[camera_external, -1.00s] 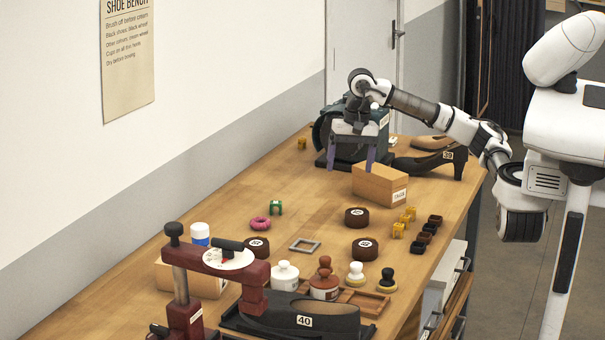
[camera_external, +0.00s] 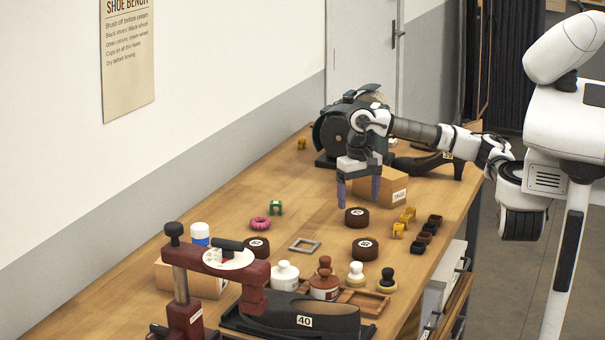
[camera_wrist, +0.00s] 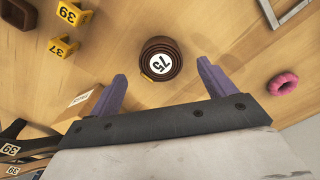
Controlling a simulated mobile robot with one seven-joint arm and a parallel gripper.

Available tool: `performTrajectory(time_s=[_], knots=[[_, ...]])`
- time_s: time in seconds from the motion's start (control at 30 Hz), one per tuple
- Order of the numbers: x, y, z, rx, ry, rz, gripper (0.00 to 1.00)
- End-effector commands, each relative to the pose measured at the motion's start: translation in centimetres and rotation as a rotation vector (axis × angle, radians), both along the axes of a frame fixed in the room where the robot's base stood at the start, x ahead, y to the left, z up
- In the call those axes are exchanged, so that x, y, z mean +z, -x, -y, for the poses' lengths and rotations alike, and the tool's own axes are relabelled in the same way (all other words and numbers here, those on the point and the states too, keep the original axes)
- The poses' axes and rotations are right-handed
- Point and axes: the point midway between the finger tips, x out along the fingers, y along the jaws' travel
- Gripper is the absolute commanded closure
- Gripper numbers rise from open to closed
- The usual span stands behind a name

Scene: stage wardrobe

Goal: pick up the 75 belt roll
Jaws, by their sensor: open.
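The 75 belt roll (camera_external: 357,217) is a dark brown coil lying flat on the wooden bench. It also shows in the wrist view (camera_wrist: 161,60) with a round white label reading 75 on top. My gripper (camera_external: 358,203) is open and empty, with two purple fingers pointing down. It hangs above the bench close to this roll. In the wrist view, the roll lies just beyond the fingertips, in line with the gap between them (camera_wrist: 161,70). Two similar brown rolls, a left one (camera_external: 258,247) and a right one (camera_external: 365,250), lie nearer the camera.
A tan box (camera_external: 372,187) stands close behind my gripper, with a grinding machine (camera_external: 337,135) beyond it. Yellow numbered markers (camera_external: 398,230) and small dark blocks (camera_external: 424,237) lie right of the roll. A grey square frame (camera_external: 304,245) and pink ring (camera_external: 260,223) lie left.

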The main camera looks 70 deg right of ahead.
Motion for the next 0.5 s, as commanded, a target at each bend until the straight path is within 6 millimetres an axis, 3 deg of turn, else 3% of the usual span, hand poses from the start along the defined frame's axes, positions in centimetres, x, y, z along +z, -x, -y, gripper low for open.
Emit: performTrajectory(time_s=[0.23, 0.5], knots=[[-3.3, -0.1, 0.0, 0.001, -0.003, -0.001, 0.17], [-4.1, -0.1, 0.0, 0.001, 0.0, 0.0, 0.17]])
